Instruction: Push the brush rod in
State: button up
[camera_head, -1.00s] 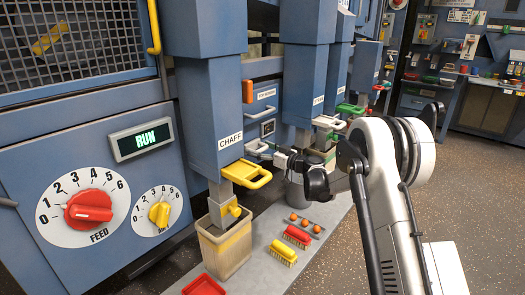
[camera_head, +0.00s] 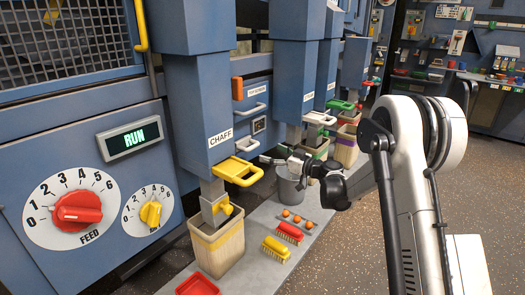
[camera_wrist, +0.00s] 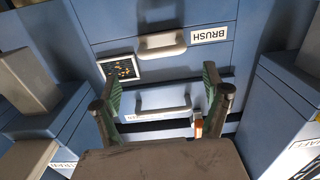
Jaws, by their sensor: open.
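The brush rod's pale handle (camera_wrist: 162,46) is on a blue panel beside the label BRUSH, which appears upside down in the wrist view. In the head view a pale handle (camera_head: 246,145), apparently the same one, is low on the machine beside the yellow chaff handle. My gripper (camera_wrist: 158,76) is open and empty. Its two fingers are spread wide, with the brush handle beyond them and between their lines in the wrist view. In the head view my gripper (camera_head: 277,159) is right of the handle, apparently apart from it.
A second pale handle (camera_wrist: 160,110) shows between my fingers, with an orange block (camera_wrist: 198,128) beside it. The yellow chaff handle (camera_head: 236,171) juts out above a bin (camera_head: 216,250). A grey bucket (camera_head: 289,190) stands below my gripper. Brushes (camera_head: 277,248) and orange balls lie on the bench.

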jog(key=shift+v, duration=1.05)
jog(key=s+r+m+g+h, duration=0.25)
jog(key=s+r, duration=0.25)
jog(key=s, duration=0.6)
jog(key=s+r+m+g+h, duration=0.15)
jog(key=s+r+h, duration=0.35)
jog(key=s, duration=0.6)
jog(key=s+d+f+m+h, duration=0.1)
jog(key=s+d+m+h, duration=0.15)
jog(key=s, duration=0.75)
jog(key=s+d+f+m+h, duration=0.15)
jog(key=s+d, duration=0.25)
jog(key=s, duration=0.5)
jog(key=s+d+f+m+h, duration=0.2)
jog(key=s+d, duration=0.2)
jog(key=s, duration=0.6)
notch_tip(320, 180, up, 13)
jog(key=p, duration=1.3)
jog(key=shift+r, duration=0.2)
